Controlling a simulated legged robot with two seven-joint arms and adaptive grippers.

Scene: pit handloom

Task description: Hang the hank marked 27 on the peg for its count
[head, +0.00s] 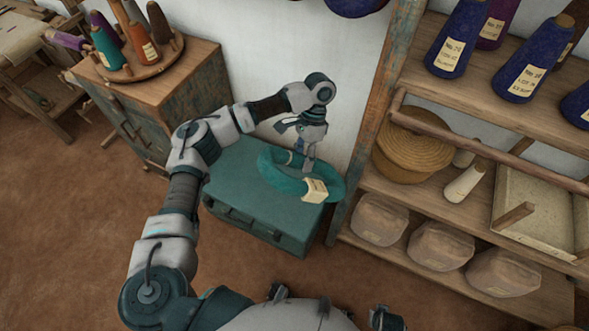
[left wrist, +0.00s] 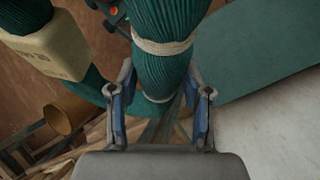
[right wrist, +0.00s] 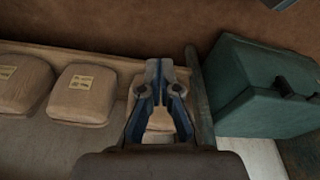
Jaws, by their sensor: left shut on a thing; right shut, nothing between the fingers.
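The teal hank (head: 272,172) is a thick ring with pale ties and a cream tag (head: 315,190); the number on the tag is not readable. My left gripper (head: 311,158) is shut on one side of the ring, over the green chest by the wall. I cannot tell whether the hank touches the chest lid. In the left wrist view the hank (left wrist: 162,65) runs between the fingers, with its tag (left wrist: 52,45) at the left. My right gripper (right wrist: 164,75) is shut and empty, above the shelf end. No peg shows clearly.
The green chest (head: 235,190) stands against the white wall. Right of it, a shelf unit (head: 370,120) holds blue cones (head: 458,40), a round basket (head: 410,145) and wrapped bundles (head: 440,245). A wooden cabinet (head: 190,80) with cones stands left. A dark blue thing (head: 355,5) shows at the top edge.

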